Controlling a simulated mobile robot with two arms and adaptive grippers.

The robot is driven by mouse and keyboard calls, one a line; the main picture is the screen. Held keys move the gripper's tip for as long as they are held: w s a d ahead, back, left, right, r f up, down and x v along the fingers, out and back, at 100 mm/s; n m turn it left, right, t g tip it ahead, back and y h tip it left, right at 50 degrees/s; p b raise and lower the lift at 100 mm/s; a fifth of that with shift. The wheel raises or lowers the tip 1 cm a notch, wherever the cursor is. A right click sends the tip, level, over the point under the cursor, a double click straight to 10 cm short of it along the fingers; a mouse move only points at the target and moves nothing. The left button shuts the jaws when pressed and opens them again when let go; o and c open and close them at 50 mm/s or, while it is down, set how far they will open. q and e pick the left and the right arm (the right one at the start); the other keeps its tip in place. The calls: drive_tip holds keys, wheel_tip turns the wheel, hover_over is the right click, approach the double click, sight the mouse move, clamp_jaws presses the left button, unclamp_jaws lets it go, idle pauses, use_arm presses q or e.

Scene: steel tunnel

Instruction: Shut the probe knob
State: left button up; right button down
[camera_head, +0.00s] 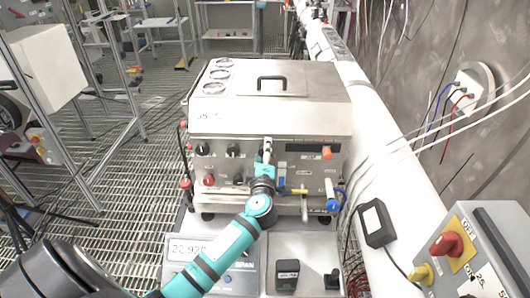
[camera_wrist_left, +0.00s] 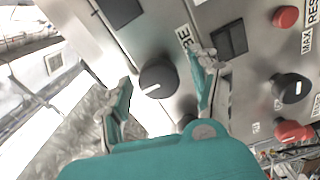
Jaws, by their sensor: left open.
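The probe knob (camera_wrist_left: 158,77) is a round black dial with a white pointer line, on the steel panel of the machine (camera_head: 268,110). A partly visible label ending in "BE" is beside it. In the left wrist view the knob lies between the two fingers of my open left gripper (camera_wrist_left: 163,80), with visible space on either side. I cannot tell whether the fingertips reach around it or stop short of it. In the head view my left gripper (camera_head: 266,158) is in front of the panel's middle and hides the knob. My right gripper is not in view.
Other black knobs (camera_head: 232,151) and a red knob (camera_head: 208,180) are on the panel's left part. A yellow-handled valve (camera_head: 299,191) and a blue-handled valve (camera_head: 330,190) are at right. A grey box with a red switch (camera_head: 446,245) stands at lower right.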

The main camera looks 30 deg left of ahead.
use_arm(q)
drive_tip(key=v, duration=1.1)
drive_tip(key=shift+d, duration=0.2)
drive_tip(key=shift+s, duration=0.1)
